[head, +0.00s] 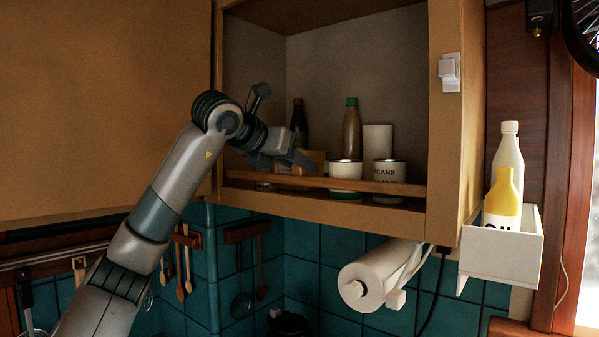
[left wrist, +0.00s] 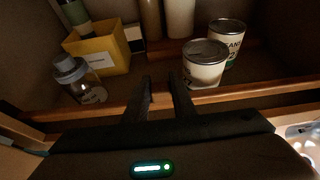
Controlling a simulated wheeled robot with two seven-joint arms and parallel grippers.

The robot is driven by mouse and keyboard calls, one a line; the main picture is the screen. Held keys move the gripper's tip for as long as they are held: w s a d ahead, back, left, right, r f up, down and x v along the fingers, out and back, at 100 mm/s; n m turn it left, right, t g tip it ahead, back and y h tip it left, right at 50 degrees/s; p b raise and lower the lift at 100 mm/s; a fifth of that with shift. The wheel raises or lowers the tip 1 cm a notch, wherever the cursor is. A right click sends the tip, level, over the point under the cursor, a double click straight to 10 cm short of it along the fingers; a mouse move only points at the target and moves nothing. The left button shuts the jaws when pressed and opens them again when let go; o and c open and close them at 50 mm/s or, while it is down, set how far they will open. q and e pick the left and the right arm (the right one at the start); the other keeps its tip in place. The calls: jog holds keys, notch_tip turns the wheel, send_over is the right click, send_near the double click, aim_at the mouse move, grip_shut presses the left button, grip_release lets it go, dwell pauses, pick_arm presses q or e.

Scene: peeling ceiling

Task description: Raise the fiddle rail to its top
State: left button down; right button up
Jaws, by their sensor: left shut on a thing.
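The fiddle rail (head: 370,186) is a wooden bar across the open front of the wall cupboard, in front of the lower part of the tins. It also shows in the left wrist view (left wrist: 240,95), running across the picture. My left gripper (head: 305,166) is at the rail's left half and is shut on it. In the left wrist view its two dark fingers (left wrist: 165,88) reach to the rail, with a narrow gap between them. The gripper and wrist hide part of the rail. My right gripper is not in view.
Behind the rail stand a beans tin (head: 389,172), another tin (head: 345,169), bottles (head: 351,128), a yellow box (left wrist: 103,52) and a jar (left wrist: 80,82). A paper roll (head: 372,277) hangs below. A white holder (head: 505,255) with bottles is at the right.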

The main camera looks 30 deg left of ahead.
pick_arm(q)
notch_tip(320, 180, up, 3)
jog(key=shift+f+p, duration=0.1)
jog(key=shift+p, duration=0.4)
jog(key=shift+a, duration=0.1)
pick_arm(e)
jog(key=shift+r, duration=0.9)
pick_arm(q)
jog(key=shift+r, duration=0.2)
jog(key=c, duration=1.5)
grip_release()
jog(key=shift+f, duration=0.15)
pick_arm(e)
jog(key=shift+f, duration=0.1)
